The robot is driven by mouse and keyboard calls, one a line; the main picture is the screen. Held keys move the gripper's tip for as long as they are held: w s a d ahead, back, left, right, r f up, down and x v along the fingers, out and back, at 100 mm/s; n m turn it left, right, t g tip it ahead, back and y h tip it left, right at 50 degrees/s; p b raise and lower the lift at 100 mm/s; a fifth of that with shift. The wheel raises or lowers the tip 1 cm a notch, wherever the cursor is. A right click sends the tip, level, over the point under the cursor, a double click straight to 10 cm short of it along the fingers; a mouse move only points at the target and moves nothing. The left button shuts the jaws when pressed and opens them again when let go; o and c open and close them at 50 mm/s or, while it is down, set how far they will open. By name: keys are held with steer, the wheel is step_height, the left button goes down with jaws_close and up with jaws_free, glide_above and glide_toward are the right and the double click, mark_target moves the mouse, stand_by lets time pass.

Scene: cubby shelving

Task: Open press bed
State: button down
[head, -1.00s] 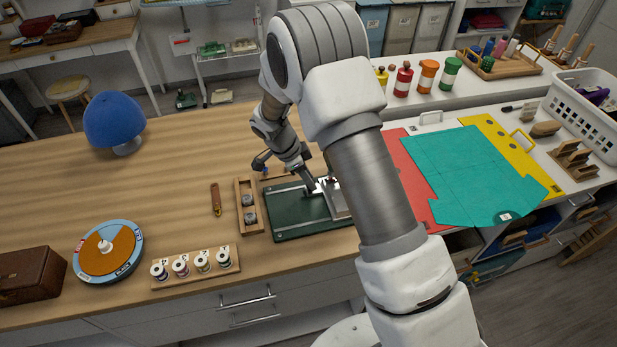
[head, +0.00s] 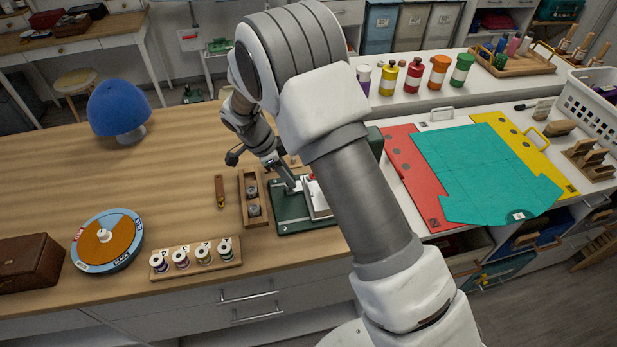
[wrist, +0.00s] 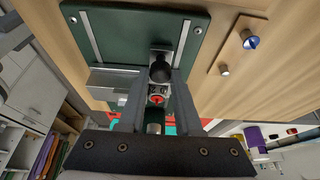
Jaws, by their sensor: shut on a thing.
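The press has a dark green base (head: 288,222) at the front of the wooden worktop, its right part hidden behind my arm. Its pale metal bed (head: 318,203) lies on the base. In the wrist view, the green base (wrist: 130,45) has two metal rails, and a metal block (wrist: 112,82) sits across it. My gripper (head: 295,186) is over the left part of the press. In the wrist view, my gripper (wrist: 160,78) is shut on a black round knob (wrist: 160,71). Its exact contact is partly hidden by the fingers.
A spool rack (head: 198,258), a round turntable (head: 106,241) and a brown box (head: 27,262) lie further left. Coloured sheets (head: 480,170) cover the right counter.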

steer(key=a, duration=0.2)
steer(key=shift+s+a+b, duration=0.25)
steer(key=shift+a+b, duration=0.05)
steer(key=shift+a, duration=0.1)
steer(key=c, duration=0.6)
jaws_free()
steer(key=shift+d, duration=0.1)
steer(key=shift+r, duration=0.1)
steer(key=v, duration=1.7)
steer(key=shift+r+b, duration=0.2)
steer(key=shift+b, duration=0.1)
steer(key=shift+d, duration=0.1)
